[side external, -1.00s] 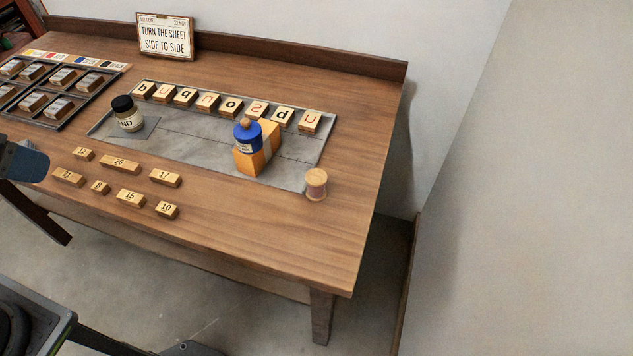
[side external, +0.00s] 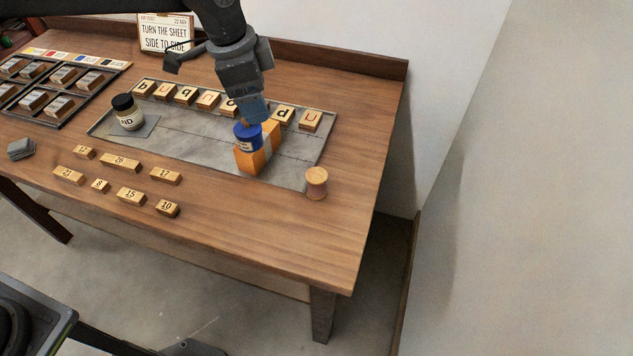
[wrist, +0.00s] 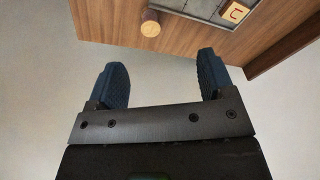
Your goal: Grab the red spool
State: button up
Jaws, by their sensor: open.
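The spool (side external: 317,190) stands upright on the wooden table, by the right front corner of the grey sheet. It has tan wooden ends and dull reddish-pink thread. It also shows at the top of the wrist view (wrist: 150,25), beyond the fingertips and a little left of centre. My gripper (side external: 253,112) is above the grey sheet, behind and to the left of the spool, over or close to the blue-lidded jar (side external: 247,138). In the wrist view my two blue fingers (wrist: 161,65) are spread apart with nothing between them.
The blue-lidded jar is by orange blocks (side external: 250,160) on the grey sheet (side external: 190,145). A black-lidded jar (side external: 127,112) stands at its left. Letter tiles (side external: 185,96) line its back edge. Several numbered blocks (side external: 120,162) lie in front. The table is clear around the spool's front and right.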

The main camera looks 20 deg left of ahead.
aim_at(314, 175)
jog(key=d+f+m, duration=0.1)
jog(key=d+f, duration=0.2)
jog(key=f, duration=0.3)
jog(key=w+d+f+m, duration=0.1)
jog(key=d+f, duration=0.2)
jog(key=f, duration=0.2)
jog(key=w+d+f+m+g, duration=0.1)
jog(key=d+f, duration=0.2)
jog(key=f, duration=0.3)
jog(key=shift+w+f, duration=0.2)
jog(key=shift+f, duration=0.15)
jog(key=shift+w+d+f, duration=0.1)
jog(key=shift+d+f, duration=0.05)
jog(key=shift+f, duration=0.8)
jog(key=shift+d+f, duration=0.2)
jog(key=shift+f, duration=0.8)
jog(key=shift+w+d+f, duration=0.1)
jog(key=shift+d+f, duration=0.05)
jog(key=shift+f, duration=0.8)
jog(key=c, duration=0.9)
